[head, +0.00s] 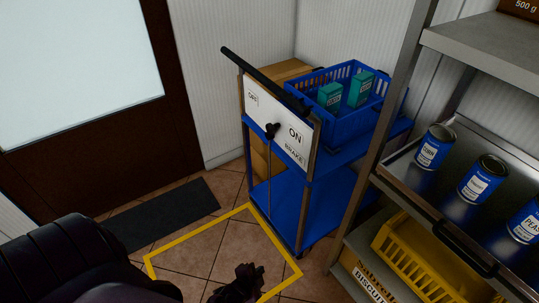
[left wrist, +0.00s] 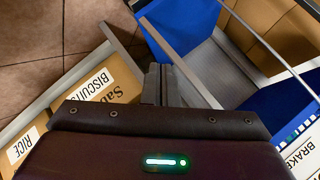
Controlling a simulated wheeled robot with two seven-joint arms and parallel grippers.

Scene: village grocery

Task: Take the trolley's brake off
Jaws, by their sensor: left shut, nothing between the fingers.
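The blue trolley (head: 325,195) stands against the wall with a black push handle (head: 262,78) on top. Its white brake panel (head: 277,121) reads OFF at the left and ON, BRAKE at the right. A black brake lever knob (head: 272,130) sits in front of the panel, nearer ON than OFF. My left gripper (head: 238,285) is low over the floor, in front of and apart from the trolley. In the left wrist view its fingers (left wrist: 158,85) are shut and empty, and part of the trolley (left wrist: 180,22) shows beyond them. My right gripper is not in view.
A blue basket (head: 350,120) with teal boxes rides on the trolley. A shelf (head: 400,190) with cans and a yellow crate (head: 425,255) stands close on its right. A yellow floor outline (head: 165,248) and dark mat (head: 160,215) lie in front; the floor there looks clear.

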